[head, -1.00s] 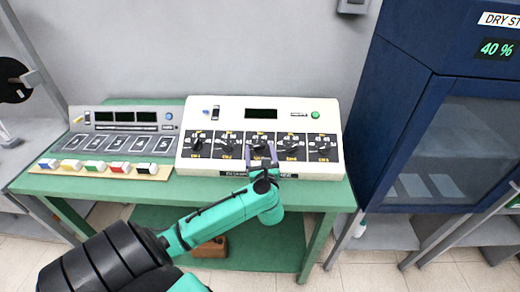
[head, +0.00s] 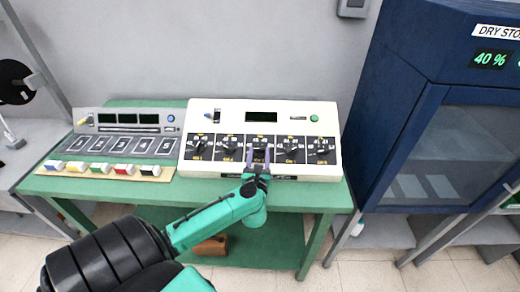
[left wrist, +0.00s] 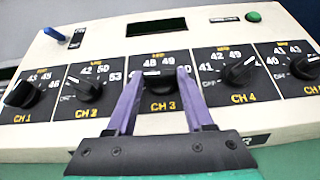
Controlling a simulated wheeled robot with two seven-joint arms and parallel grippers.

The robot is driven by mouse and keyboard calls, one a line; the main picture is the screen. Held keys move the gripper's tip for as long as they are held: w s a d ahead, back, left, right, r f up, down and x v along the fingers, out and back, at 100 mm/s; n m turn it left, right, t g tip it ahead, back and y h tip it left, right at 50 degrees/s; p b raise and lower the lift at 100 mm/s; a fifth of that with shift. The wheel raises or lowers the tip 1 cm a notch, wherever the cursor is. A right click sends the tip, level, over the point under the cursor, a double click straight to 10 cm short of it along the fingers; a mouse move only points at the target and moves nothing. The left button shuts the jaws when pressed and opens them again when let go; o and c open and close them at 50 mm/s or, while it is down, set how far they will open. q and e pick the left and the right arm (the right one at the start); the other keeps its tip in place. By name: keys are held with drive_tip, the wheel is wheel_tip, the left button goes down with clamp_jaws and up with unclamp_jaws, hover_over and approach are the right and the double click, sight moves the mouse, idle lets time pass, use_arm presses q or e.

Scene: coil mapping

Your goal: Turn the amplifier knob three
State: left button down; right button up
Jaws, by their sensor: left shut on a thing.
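The cream amplifier box (head: 262,110) sits on the green table with a row of several black knobs, each on a dark panel. The CH 3 knob (left wrist: 158,82) is the middle one in the left wrist view. My left gripper (head: 258,150) reaches it from the front, and its two purple fingers (left wrist: 157,80) are closed on either side of the knob. The CH 2 knob (left wrist: 89,91) and CH 4 knob (left wrist: 240,71) stand free beside it. My right gripper is not in view.
A blue dry storage cabinet (head: 415,110) stands close on the right. A brown block (head: 210,246) lies on the lower shelf.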

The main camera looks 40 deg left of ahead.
use_arm(q)
drive_tip(key=m+h+p, duration=0.1)
drive_tip(key=m+t+h+p, duration=0.2)
drive_tip(key=m+h, duration=0.1)
drive_tip(key=shift+s+a+r, duration=0.15)
drive_tip(key=shift+s+a, duration=0.05)
drive_tip(key=shift+a, duration=0.05)
drive_tip(key=shift+a+m+h+p, duration=0.15)
drive_tip(key=shift+m+h+p, duration=0.65)
drive_tip(key=shift+m+h, duration=0.65)
drive_tip(key=shift+f+m, duration=0.2)
drive_tip(key=shift+m, duration=0.15)
drive_tip(key=shift+c, duration=1.4)
unclamp_jaws()
drive_tip(key=shift+r, duration=0.1)
